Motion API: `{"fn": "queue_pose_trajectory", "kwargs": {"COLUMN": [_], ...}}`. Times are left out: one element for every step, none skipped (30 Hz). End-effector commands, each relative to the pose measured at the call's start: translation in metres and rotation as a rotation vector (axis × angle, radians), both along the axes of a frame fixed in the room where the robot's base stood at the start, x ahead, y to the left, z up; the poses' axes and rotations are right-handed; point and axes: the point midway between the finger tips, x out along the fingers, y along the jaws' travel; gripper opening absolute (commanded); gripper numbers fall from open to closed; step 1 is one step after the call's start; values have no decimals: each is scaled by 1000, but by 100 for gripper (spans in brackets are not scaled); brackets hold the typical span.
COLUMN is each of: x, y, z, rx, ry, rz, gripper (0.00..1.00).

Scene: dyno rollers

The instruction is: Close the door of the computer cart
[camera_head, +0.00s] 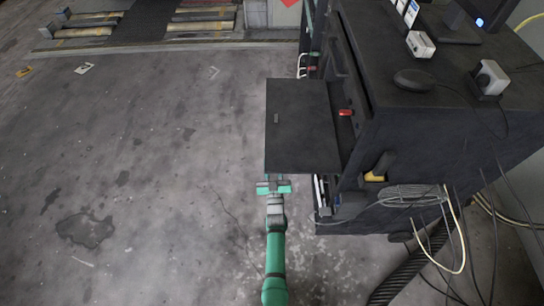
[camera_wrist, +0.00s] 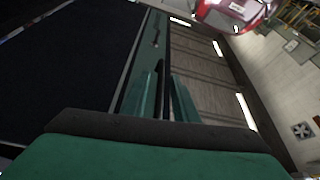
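The black computer cart (camera_head: 440,125) stands at the right in the head view. Its door (camera_head: 300,125), a flat dark panel, stands open and juts out to the left over the floor. The large dark surface at the left there appears to be the door (camera_wrist: 65,70).
A mouse (camera_head: 413,80) and small boxes lie on the cart's top. Cables (camera_head: 455,230) hang from its near side to the floor.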

Motion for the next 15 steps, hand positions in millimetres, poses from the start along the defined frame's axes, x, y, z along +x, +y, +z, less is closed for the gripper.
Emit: {"fn": "queue_pose_trajectory", "kwargs": {"x": [0,0,0,0,0,0,0,0,0,0,0,0,0,0,-1], "y": [0,0,0,0,0,0,0,0,0,0,0,0,0,0,0], "z": [0,0,0,0,0,0,0,0,0,0,0,0,0,0,0], "rx": [0,0,0,0,0,0,0,0,0,0,0,1,1,1,1], "ry": [0,0,0,0,0,0,0,0,0,0,0,0,0,0,0], "rz": [0,0,0,0,0,0,0,0,0,0,0,0,0,0,0], "gripper": [26,26,17,10,3,0,0,0,0,0,0,0,0,0,0]}}
